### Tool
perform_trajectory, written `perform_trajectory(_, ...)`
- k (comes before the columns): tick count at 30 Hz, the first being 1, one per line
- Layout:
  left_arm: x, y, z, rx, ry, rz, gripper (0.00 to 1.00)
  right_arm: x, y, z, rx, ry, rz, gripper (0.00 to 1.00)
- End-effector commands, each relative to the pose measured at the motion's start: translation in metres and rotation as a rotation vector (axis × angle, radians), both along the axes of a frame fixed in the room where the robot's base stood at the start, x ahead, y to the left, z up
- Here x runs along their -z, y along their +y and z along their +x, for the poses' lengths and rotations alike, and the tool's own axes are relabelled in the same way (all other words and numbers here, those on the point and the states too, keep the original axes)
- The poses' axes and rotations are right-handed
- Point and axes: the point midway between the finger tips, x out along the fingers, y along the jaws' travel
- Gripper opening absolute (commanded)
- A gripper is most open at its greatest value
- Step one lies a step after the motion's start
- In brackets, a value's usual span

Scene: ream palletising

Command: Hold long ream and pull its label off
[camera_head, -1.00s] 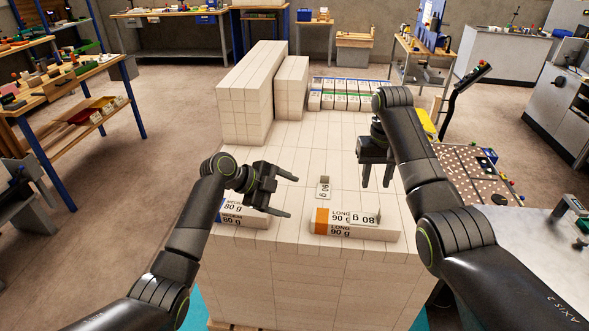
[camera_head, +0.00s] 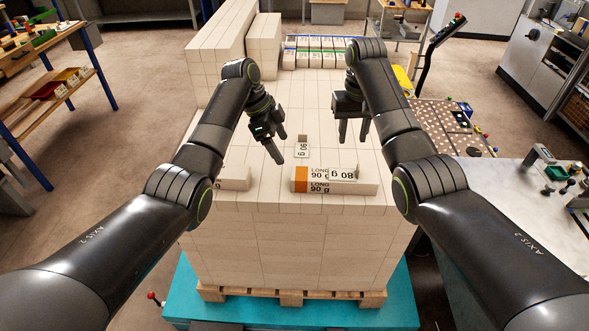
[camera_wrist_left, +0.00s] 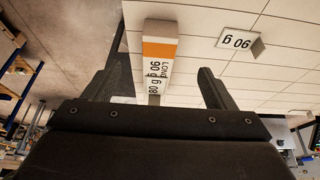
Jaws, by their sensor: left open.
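The long ream (camera_head: 320,187) lies near the front edge of the stack top, white with an orange end and "LONG 90 g" print. An "80 g" label (camera_head: 343,174) sits on its top, towards the right. In the left wrist view the long ream (camera_wrist_left: 158,29) runs between the fingers, below them, its label partly hidden by the gripper. My left gripper (camera_head: 281,149) is open and empty, above and left of the ream; it also shows in the left wrist view (camera_wrist_left: 160,86). My right gripper (camera_head: 353,143) points down behind the ream, fingers apart and empty.
Another white ream (camera_head: 236,178) is partly hidden by my left arm. Taller stacks (camera_head: 222,55) rise at the back left, and a row of reams (camera_head: 315,52) lies at the back.

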Motion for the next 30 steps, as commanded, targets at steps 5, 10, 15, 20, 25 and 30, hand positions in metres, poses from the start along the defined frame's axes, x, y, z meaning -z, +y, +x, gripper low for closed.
perform_trajectory(5,0.035,-0.015,-0.001,0.002,0.004,-0.001,0.78,0.0,0.0,0.0,0.0,0.0,0.0,0.36)
perform_trajectory(10,0.066,-0.028,-0.001,0.002,0.004,-0.001,0.78,0.0,0.0,0.0,0.0,0.0,0.0,0.36)
perform_trajectory(15,0.088,-0.037,0.0,0.002,0.001,0.0,0.78,0.0,0.0,0.0,0.0,0.0,0.0,0.36)
perform_trajectory(20,0.102,-0.043,0.0,0.002,0.0,-0.001,0.78,0.0,0.0,0.0,0.0,0.0,0.0,0.36)
perform_trajectory(25,0.112,-0.047,0.0,0.002,0.0,-0.002,0.78,0.0,0.0,0.0,0.0,0.0,0.0,0.36)
perform_trajectory(30,0.118,-0.049,0.0,0.001,-0.003,-0.001,0.78,0.0,0.0,0.0,0.0,0.0,0.0,0.36)
